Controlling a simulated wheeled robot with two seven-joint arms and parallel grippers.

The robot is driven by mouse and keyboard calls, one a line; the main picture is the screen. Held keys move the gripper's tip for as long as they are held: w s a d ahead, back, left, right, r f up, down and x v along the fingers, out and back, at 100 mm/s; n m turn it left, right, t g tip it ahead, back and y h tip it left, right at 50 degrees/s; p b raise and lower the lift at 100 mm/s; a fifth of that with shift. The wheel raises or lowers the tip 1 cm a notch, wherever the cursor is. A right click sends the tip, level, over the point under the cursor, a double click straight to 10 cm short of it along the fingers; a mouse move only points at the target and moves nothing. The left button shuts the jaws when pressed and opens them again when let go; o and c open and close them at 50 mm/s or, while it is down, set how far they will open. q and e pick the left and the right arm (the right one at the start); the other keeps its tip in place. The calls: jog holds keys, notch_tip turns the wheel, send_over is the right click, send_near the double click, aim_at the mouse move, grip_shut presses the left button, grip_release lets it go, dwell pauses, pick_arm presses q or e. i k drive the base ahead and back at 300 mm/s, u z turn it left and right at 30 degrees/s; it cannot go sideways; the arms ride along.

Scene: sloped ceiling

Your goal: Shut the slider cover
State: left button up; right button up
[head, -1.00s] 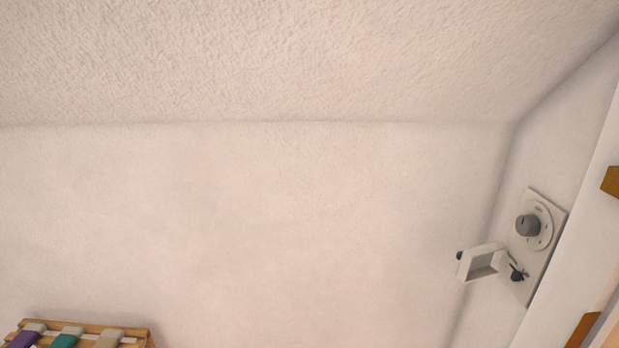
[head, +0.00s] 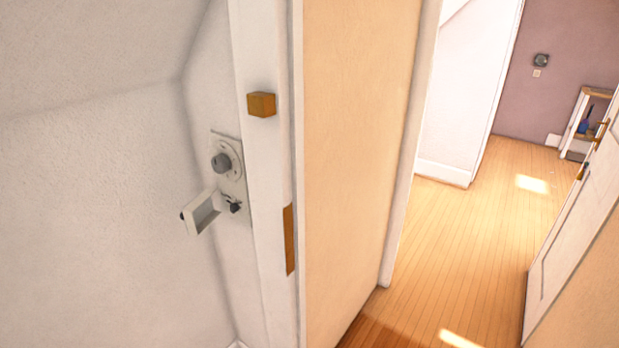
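A pale wall plate (head: 229,150) is fixed to the wall at the left in the head view, beside a white door frame. A grey round knob (head: 221,161) sits on its upper part. Below it, a white frame-like cover (head: 202,211) stands swung out from the plate, with a small dark knob at its outer edge. A small dark part (head: 234,207) shows on the plate beside the cover. I cannot tell whether this cover is the slider cover. Neither of my grippers is in view.
A white door frame (head: 262,190) with wooden blocks stands just right of the plate. Beyond it are a cream wall (head: 355,150) and a sunlit wooden floor (head: 450,255). A white door (head: 575,230) and a small shelf (head: 590,120) are at the right.

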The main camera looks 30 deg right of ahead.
aim_at(203, 218)
jog(key=z, duration=0.7)
jog(key=i, duration=0.75)
jog(key=u, duration=0.5)
